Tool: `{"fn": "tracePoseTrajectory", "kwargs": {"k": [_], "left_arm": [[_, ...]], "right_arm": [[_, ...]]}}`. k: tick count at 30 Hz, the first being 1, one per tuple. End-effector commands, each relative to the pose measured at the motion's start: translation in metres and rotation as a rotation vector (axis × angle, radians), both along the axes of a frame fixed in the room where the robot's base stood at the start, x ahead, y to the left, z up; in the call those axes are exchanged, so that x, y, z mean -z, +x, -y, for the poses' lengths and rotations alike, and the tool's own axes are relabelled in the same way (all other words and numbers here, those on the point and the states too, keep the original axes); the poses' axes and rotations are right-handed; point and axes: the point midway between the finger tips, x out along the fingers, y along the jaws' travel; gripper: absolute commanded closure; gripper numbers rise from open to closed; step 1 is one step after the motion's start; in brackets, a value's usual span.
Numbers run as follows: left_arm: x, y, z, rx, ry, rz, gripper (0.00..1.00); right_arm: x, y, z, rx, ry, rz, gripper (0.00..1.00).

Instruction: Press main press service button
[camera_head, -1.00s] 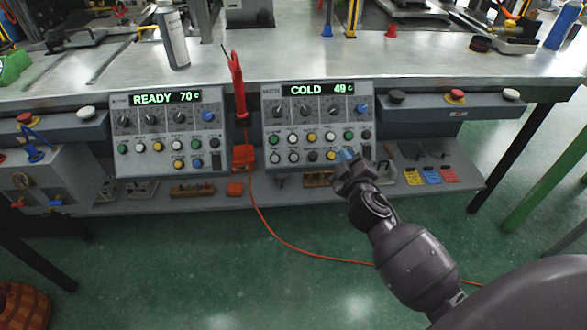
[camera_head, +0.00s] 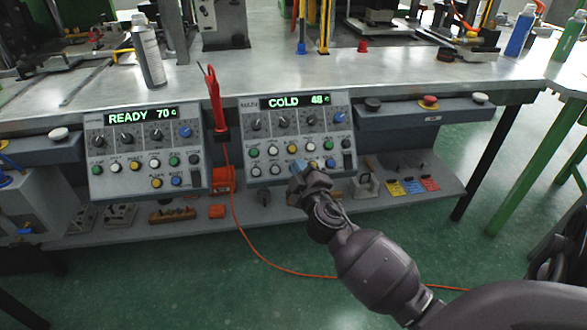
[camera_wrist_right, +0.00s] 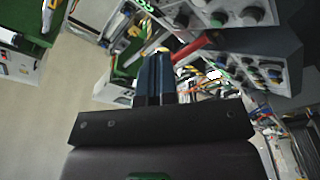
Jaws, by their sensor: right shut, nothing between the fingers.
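The right control panel (camera_head: 265,121), reading COLD 48, and the left control panel (camera_head: 95,134), reading READY 70, hang at the bench front. Button labels are too small to read, so I cannot tell which button is the service button. My right gripper (camera_head: 297,167) is shut and empty at the lower row of the right panel. It hides part of that row, just below a yellow button (camera_head: 292,149). In the wrist view, the blue fingers (camera_wrist_right: 157,60) are together, with a yellow spot by their tips. Contact cannot be told. My left gripper is not in view.
A red tool (camera_head: 213,97) hangs between the panels above an orange box (camera_head: 223,180). A red knob (camera_head: 429,101) sits on the bench edge at right. A lower shelf (camera_head: 100,233) carries small parts. An orange cable crosses the green floor.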

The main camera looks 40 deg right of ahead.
Motion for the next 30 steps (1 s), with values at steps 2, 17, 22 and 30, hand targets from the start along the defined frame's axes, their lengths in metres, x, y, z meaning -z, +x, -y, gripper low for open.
{"fn": "tracePoseTrajectory", "kwargs": {"k": [2, 17, 22, 30], "left_arm": [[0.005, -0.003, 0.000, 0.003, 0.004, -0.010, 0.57], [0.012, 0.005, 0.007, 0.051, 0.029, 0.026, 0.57], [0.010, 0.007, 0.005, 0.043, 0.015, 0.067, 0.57], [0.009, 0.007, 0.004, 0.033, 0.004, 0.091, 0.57]], "right_arm": [[0.006, 0.003, 0.002, 0.000, 0.000, -0.004, 1.00], [0.047, 0.038, 0.024, 0.000, -0.001, -0.011, 1.00], [0.055, 0.049, 0.030, 0.000, 0.000, -0.008, 1.00], [0.057, 0.056, 0.035, 0.000, 0.001, -0.002, 1.00]]}}
